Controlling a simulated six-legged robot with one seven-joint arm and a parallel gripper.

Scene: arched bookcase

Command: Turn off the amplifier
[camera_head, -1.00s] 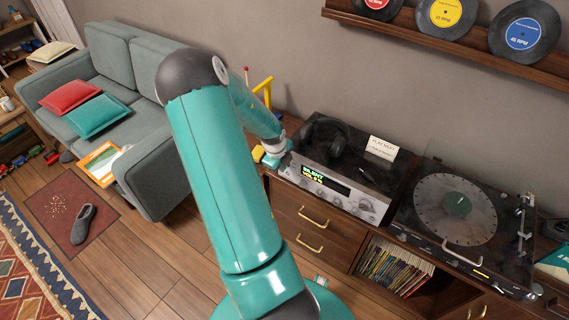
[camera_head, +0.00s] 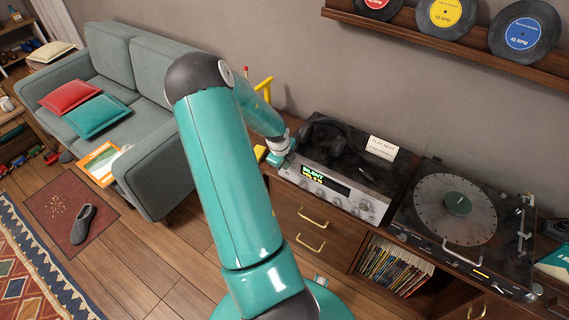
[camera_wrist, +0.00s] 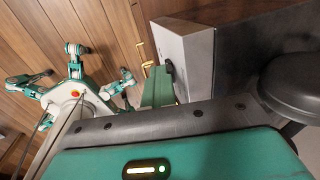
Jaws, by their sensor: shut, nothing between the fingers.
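The amplifier (camera_head: 318,179) is a silver-fronted box with a dark top, a row of knobs and a lit yellow-green display. It stands on the wooden cabinet. My gripper (camera_head: 279,160) is at the amplifier's left front end, partly hidden by my arm. In the wrist view my gripper (camera_wrist: 160,86) shows as teal fingers, shut and empty, beside the amplifier's grey casing (camera_wrist: 185,52). A small dark knob or switch (camera_wrist: 169,67) shows close to the fingertips. I cannot tell whether the fingers touch it.
Black headphones (camera_head: 325,134) and a white card (camera_head: 382,148) lie on the amplifier. A turntable (camera_head: 455,212) stands to its right. A yellow object (camera_head: 262,152) is behind my gripper. Drawers with brass handles (camera_head: 311,217) are below. A record shelf (camera_head: 450,35) hangs above.

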